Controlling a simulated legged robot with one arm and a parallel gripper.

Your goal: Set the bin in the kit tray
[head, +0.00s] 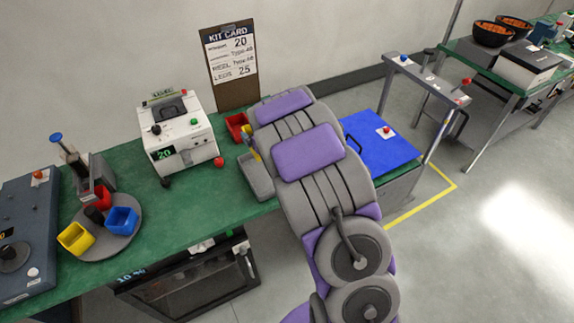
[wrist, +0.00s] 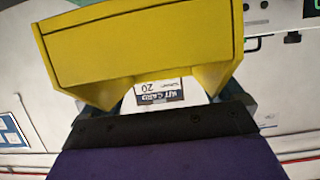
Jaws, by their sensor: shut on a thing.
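A yellow bin (wrist: 140,45) fills the upper part of the wrist view, between the dark fingers of my gripper (wrist: 158,98). My gripper is shut on this bin. A shallow grey tray (head: 257,180), apparently the kit tray, lies on the green bench, partly hidden behind my arm. The held bin appears close to the tray's far end; I cannot tell whether they touch.
A red bin (head: 237,127) stands behind the tray, and a white device (head: 179,134) to its left. A round stand (head: 106,240) at left holds yellow, red and blue bins. The kit card (head: 231,62) stands at the back. A blue panel (head: 383,140) lies right of my arm.

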